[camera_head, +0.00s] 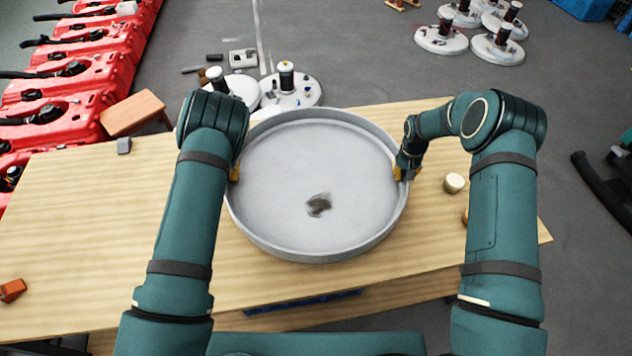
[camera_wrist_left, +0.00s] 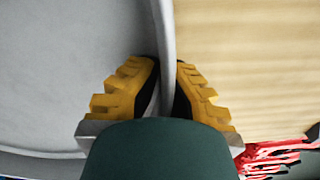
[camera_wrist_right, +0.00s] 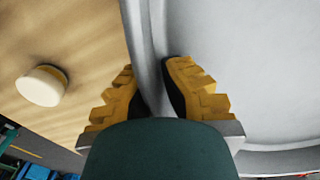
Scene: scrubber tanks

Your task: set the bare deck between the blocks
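The bare deck (camera_head: 300,165) is a wide round grey pan with a raised rim and a dark patch on its floor. It is over the middle of the wooden table; I cannot tell whether it touches the top. My left gripper (camera_head: 235,172) is at its left rim, with yellow fingers on both sides of the rim (camera_wrist_left: 166,40) in the left wrist view. My right gripper (camera_head: 402,173) straddles the right rim (camera_wrist_right: 146,40) likewise. Both look shut on it. A small grey block (camera_head: 124,146) lies at the table's back left, and an orange-brown block (camera_head: 12,290) at its front left.
A cream round piece (camera_head: 454,183) stands on the table (camera_head: 90,220) right of the deck; a brownish thing beside it is mostly hidden by my right arm. Red machines (camera_head: 60,75) line the left. White round decks (camera_head: 290,92) lie on the floor behind. The table's left half is mostly clear.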

